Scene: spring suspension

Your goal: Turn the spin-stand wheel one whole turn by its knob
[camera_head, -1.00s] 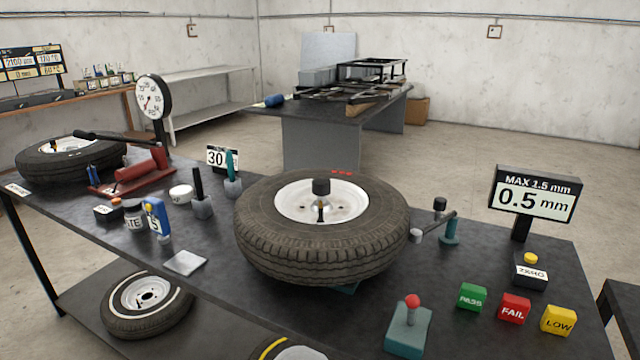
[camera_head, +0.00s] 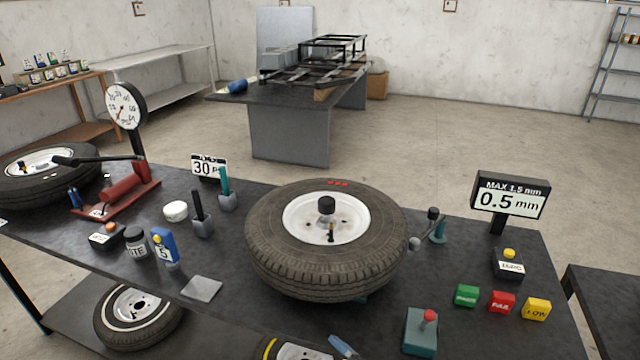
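The spin-stand wheel (camera_head: 268,257) lies flat on the front bench, a black tyre around a white rim (camera_head: 300,228). A black knob-like cylinder (camera_head: 326,204) stands up near its middle. A small dark upright piece (camera_head: 331,233) with a yellowish tip is just in front of it; I cannot tell which is the turning knob. Red marks (camera_head: 338,184) show on the tyre's far side. A gauge with a teal post (camera_head: 439,231) and a grey tip (camera_head: 415,244) stands by the tyre's right edge. The stand beneath is mostly hidden. Neither gripper is in view.
The display (camera_head: 510,198) reads 0.5 mm. Green (camera_head: 466,295), red (camera_head: 501,302) and yellow (camera_head: 536,309) buttons and a teal box with a red knob (camera_head: 421,332) are at the right. Jars and a red jack (camera_head: 124,190) are left. A blue-grey object (camera_head: 343,346) shows at the bottom edge.

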